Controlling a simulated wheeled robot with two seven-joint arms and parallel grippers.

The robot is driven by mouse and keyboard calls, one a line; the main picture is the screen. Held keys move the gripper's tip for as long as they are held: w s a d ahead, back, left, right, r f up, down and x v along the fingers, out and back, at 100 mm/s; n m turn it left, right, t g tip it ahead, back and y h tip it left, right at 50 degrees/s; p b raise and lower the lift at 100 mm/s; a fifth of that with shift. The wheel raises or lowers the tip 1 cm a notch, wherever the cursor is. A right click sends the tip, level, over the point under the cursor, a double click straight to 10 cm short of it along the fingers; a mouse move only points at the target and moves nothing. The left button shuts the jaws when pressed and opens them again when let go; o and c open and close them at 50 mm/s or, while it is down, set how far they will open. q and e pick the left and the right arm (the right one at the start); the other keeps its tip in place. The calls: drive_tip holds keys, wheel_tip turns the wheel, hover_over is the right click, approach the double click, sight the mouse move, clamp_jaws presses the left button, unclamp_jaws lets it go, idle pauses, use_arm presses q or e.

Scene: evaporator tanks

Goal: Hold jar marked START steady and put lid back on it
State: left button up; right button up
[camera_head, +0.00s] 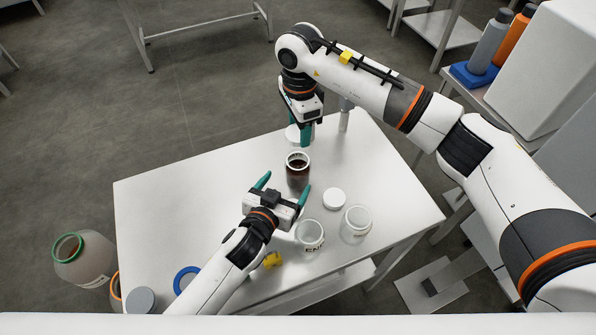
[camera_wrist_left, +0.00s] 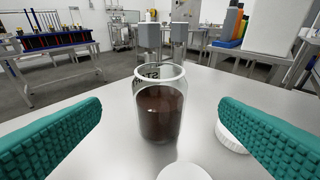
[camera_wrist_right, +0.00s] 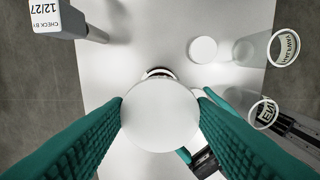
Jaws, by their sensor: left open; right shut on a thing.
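The jar with dark brown contents (camera_head: 298,176) stands upright and uncovered on the table. Its lettering is only partly readable in the left wrist view (camera_wrist_left: 158,112). My left gripper (camera_head: 283,187) is open, its teal fingers spread with the jar ahead between them, gaps on both sides. My right gripper (camera_head: 306,138) is shut on a white round lid (camera_wrist_right: 160,115). In the head view this lid (camera_head: 293,134) appears beyond the jar's mouth, apart from it. In the right wrist view the lid hides most of what lies beneath; a dark-edged rim shows past its upper edge.
A clear jar marked END (camera_head: 309,236) and another clear jar (camera_head: 356,223) stand at the right front. A loose white lid (camera_head: 334,199) lies right of the dark jar. A post (camera_head: 345,115) stands at the back. The table's left half (camera_head: 180,210) is mostly clear.

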use_arm(q)
drive_tip(key=x, duration=0.7)
drive_tip(key=shift+a, duration=0.1)
drive_tip(key=shift+c, duration=0.3)
drive_tip(key=c, duration=1.4)
use_arm(e)
hover_over(299, 150)
drive_tip(key=s, duration=0.2)
drive_tip(key=shift+s+f, duration=0.1)
drive_tip(key=shift+f, duration=2.35)
drive_tip(key=shift+f, duration=0.9)
drive_tip(key=shift+f, duration=0.55)
